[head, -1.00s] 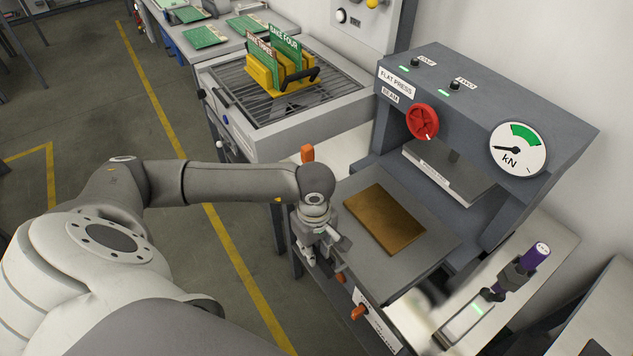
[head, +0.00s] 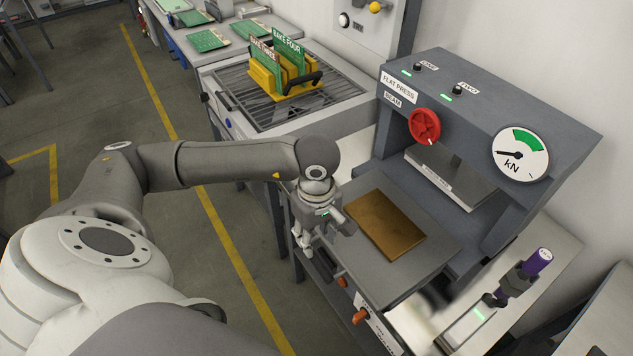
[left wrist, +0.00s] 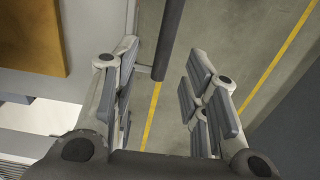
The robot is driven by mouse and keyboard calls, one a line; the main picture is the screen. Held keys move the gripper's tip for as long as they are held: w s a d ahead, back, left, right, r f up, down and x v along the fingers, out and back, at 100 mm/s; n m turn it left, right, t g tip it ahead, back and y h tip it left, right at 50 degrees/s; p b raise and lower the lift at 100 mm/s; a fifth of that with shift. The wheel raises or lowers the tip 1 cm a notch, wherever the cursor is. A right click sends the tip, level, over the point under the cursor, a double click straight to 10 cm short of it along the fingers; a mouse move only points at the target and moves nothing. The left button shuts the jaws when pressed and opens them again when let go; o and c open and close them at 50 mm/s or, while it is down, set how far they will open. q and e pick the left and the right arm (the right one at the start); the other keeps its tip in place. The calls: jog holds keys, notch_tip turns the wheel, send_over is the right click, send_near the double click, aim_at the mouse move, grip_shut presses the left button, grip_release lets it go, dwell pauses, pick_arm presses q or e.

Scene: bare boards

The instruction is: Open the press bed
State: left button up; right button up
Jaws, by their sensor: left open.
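The flat press (head: 470,130) stands at the right, with a red handwheel (head: 425,126) and a kN dial (head: 520,152). Its bed (head: 429,247) is a flat grey plate in front of the press opening, carrying a brown board (head: 385,224). My left gripper (head: 303,241) is open and empty, pointing down just left of the bed's front edge. In the left wrist view, a dark round bar (left wrist: 170,38) runs beside the bed and shows between my open fingers (left wrist: 162,62), apparently untouched. Whether the bar belongs to the bed is unclear. My right gripper is out of view.
Orange knobs (head: 360,316) sit on the front below the bed. Behind my arm is a grated bench (head: 335,97) with a yellow rack (head: 263,78) of green boards. A purple-handled tool (head: 538,261) stands at the right. The floor at left is clear.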

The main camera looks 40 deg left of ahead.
pick_arm(q)
notch_tip(320, 180, up, 5)
dwell(0.8)
